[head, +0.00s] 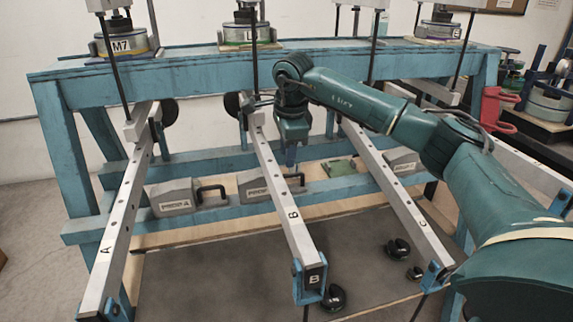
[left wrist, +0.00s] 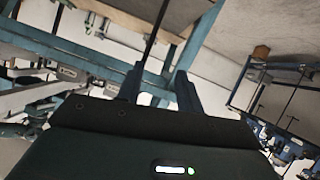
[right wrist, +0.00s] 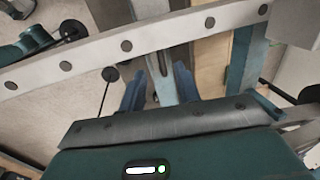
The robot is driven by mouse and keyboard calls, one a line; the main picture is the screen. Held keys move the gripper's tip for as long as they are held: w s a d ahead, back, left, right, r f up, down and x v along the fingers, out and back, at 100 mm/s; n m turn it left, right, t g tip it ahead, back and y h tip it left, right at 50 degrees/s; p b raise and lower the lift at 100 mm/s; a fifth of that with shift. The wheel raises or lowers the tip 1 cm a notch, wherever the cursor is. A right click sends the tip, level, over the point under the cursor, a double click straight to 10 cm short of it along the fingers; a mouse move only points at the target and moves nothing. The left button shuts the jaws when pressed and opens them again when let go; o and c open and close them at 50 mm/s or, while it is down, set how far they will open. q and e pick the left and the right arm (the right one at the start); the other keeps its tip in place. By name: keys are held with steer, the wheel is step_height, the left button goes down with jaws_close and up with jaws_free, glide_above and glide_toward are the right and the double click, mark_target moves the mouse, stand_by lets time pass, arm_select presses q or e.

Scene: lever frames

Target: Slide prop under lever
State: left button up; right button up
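Three grey levers slope toward me in the head view: lever A (head: 118,220), lever B (head: 283,206) and lever C (head: 398,197). A third prop (head: 402,161) sits behind lever C. My right gripper (head: 289,157) points down beside lever B, above the rail. In the right wrist view the right gripper (right wrist: 160,88) is open, with a holed lever (right wrist: 125,47) beyond it. My left gripper (left wrist: 158,88) is open and empty in its own view.
A teal frame (head: 190,76) carries round weights on top, one marked M7 (head: 122,46). A green pad (head: 338,167) lies on the rail. Black knobs (head: 397,248) lie on the dark board (head: 205,270). A red container (head: 496,108) stands right.

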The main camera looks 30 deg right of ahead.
step_height(320, 180, up, 7)
steer(key=s, duration=0.1)
steer(key=shift+s+a, duration=0.2)
steer(key=shift+a, duration=0.05)
stand_by(0.4)
